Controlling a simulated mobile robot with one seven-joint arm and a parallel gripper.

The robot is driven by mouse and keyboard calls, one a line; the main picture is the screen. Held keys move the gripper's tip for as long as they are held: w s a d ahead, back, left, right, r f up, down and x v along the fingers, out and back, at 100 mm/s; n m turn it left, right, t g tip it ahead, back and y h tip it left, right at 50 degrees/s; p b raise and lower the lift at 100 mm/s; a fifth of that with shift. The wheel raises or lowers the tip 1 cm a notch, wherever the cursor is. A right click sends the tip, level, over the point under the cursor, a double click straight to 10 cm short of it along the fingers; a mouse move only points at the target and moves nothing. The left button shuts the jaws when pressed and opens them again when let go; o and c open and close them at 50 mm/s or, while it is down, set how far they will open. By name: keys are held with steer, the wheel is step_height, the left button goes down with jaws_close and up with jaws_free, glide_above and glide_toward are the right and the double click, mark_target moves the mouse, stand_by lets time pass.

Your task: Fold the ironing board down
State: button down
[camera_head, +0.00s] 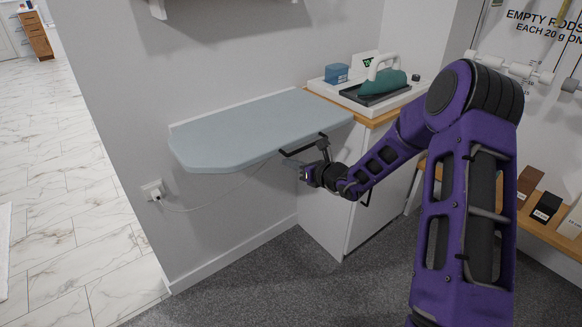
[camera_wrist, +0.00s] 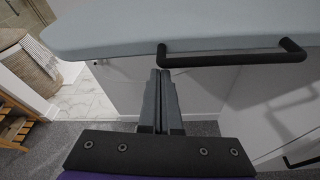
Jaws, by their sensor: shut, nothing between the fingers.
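The ironing board (camera_head: 250,132) is a light blue-grey panel standing out level from the wall, beside the white cabinet. In the wrist view its edge (camera_wrist: 120,32) crosses the top. A black bar handle (camera_wrist: 230,57) sits under that edge; in the head view the handle (camera_head: 302,148) is at the board's front right. My gripper (camera_head: 303,174) is just below the board and handle. In the wrist view my gripper (camera_wrist: 161,75) has its fingers together, with nothing between them. The fingertips are close to the handle's left end; I cannot tell whether they touch it.
The white cabinet (camera_head: 324,212) with a wooden top stands right of the board. A teal iron (camera_head: 383,80) and a blue box (camera_head: 336,73) are on it. A low wooden shelf (camera_head: 548,226) is at the right. A socket (camera_head: 153,190) is on the wall. Carpet (camera_head: 260,285) in front is clear.

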step_height(320, 180, up, 12)
steer(key=p, duration=0.8)
steer(key=shift+w+a+g+h, duration=0.25)
steer(key=shift+w+g+h, duration=0.15)
steer(key=shift+w, duration=0.05)
steer(key=shift+f, duration=0.15)
